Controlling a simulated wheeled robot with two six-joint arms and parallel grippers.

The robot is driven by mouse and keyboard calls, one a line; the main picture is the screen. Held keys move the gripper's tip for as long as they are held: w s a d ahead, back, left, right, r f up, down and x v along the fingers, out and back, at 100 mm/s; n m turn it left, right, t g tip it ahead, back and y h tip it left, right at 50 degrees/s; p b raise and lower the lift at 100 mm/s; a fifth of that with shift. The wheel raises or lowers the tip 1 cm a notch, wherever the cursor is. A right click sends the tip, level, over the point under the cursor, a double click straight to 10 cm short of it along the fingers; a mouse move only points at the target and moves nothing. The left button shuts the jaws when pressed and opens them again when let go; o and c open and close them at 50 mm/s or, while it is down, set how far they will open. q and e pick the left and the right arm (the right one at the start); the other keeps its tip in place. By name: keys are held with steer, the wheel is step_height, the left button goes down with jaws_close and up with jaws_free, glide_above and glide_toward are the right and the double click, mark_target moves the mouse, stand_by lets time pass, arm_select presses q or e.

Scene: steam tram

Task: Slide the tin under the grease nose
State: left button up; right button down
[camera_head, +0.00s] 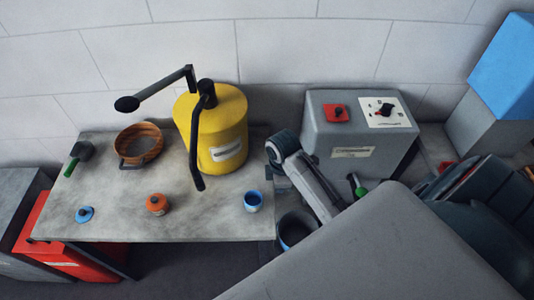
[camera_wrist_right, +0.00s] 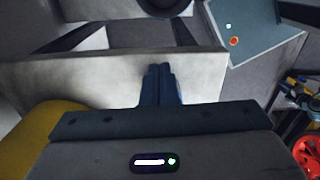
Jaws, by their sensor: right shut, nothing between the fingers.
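A small open blue tin (camera_head: 253,202) stands upright near the front right corner of the grey bench. The grease nose (camera_head: 197,170) is a black tube hanging down in front of the yellow drum (camera_head: 222,125). The tin is to its right and apart from it. My right gripper (camera_head: 270,174) is at the bench's right edge, behind and right of the tin. In the right wrist view its fingers (camera_wrist_right: 160,72) are shut and empty. A blue sliver shows beside them, possibly the tin, mostly hidden. My left gripper is not in view.
The bench (camera_head: 110,195) also holds an orange pot (camera_head: 157,204), a blue lid-like piece (camera_head: 85,214), a wooden bowl (camera_head: 139,142) and a green-handled tool (camera_head: 78,156). A grey control box (camera_head: 360,145) stands to the right. Bench space between nose and tin is clear.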

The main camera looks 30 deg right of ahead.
mark_target(267, 204)
steer(key=f+p, duration=0.1)
steer(key=f, duration=0.1)
steer(key=a+f+p, duration=0.1)
steer(key=f, duration=0.1)
steer(key=w+a+f+p, duration=0.1)
steer(key=f, duration=0.2)
steer(key=shift+a+f, duration=0.1)
steer(key=shift+w+a+f+p, duration=0.1)
steer(key=shift+w+a+p, duration=0.4)
steer(key=shift+a, duration=0.2)
steer(key=shift+f, duration=0.1)
